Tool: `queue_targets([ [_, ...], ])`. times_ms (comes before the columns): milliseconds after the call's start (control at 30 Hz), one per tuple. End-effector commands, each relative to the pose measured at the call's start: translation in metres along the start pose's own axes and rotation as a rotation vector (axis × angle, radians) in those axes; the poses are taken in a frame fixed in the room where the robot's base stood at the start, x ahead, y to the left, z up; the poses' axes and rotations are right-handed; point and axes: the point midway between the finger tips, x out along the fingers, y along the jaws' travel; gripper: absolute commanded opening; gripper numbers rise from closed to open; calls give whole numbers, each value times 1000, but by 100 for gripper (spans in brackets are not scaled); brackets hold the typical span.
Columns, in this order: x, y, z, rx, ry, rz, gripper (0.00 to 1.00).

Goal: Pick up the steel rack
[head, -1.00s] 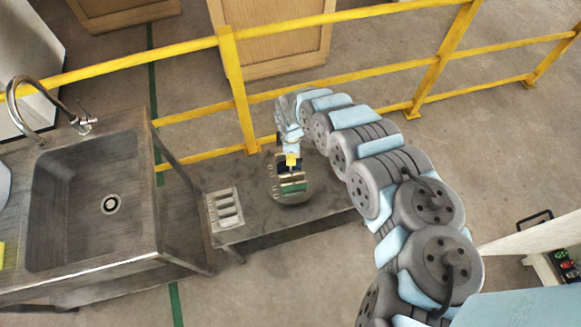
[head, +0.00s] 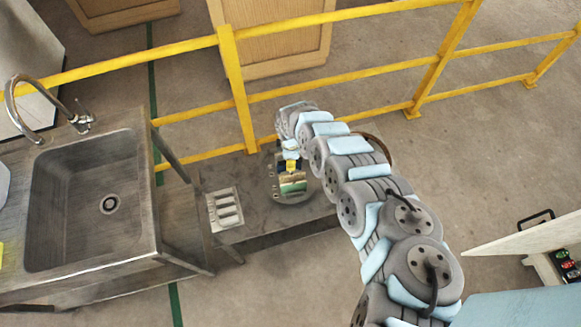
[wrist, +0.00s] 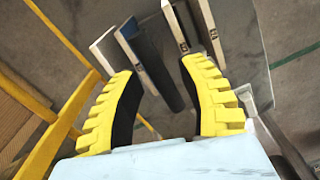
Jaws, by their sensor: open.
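A round grey metal piece with upright green and pale plates, which looks like the steel rack (head: 276,190), stands on the low table. My gripper (head: 291,168) is above its back part and covers some of it. In the wrist view my gripper (wrist: 163,68) is open, with its yellow-backed, black-padded fingers spread. Several upright plates (wrist: 152,65) with pale edges lie beyond and between the fingertips. I cannot tell whether a finger touches them. The rack's base is hidden in the wrist view.
A slotted grey holder (head: 225,209) lies on the low table (head: 262,226) left of the round piece. A steel sink (head: 85,200) stands further left. A yellow railing (head: 238,100) runs behind the table, close to my arm. Floor is clear in front of the table.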

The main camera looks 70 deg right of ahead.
Motion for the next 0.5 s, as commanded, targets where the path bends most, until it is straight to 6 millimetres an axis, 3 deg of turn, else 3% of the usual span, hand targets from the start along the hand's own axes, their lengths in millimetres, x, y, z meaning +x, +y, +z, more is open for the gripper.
queue_targets([
  [500,35,1,-2,1,0,0,41],
])
